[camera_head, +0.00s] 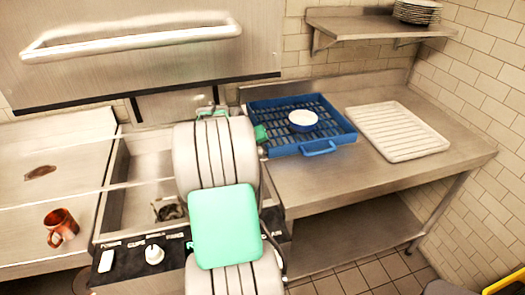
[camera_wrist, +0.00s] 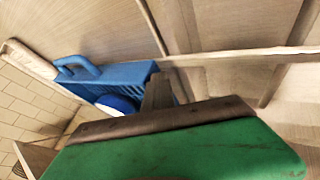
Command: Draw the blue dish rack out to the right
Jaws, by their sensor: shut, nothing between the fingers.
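The blue dish rack (camera_head: 335,127) lies flat on the steel table right of the sink bay. Its looped handle (camera_head: 319,149) sticks out at the front side. A white bowl (camera_head: 303,119) sits inside the rack. My gripper (camera_head: 264,150) is at the left side of the rack, partly hidden behind my arm, shut and empty. In the wrist view the rack (camera_wrist: 118,72) is beyond my shut finger (camera_wrist: 158,92), which overlaps it in the picture. Whether the finger touches the rack I cannot tell. The bowl (camera_wrist: 120,103) shows partly there.
A white ribbed tray (camera_head: 397,131) lies on the table (camera_head: 330,182) right of the rack, with a narrow gap between. A wall shelf (camera_head: 375,22) holds stacked plates (camera_head: 417,11). A copper mug (camera_head: 62,228) stands at the left. The table's front strip is clear.

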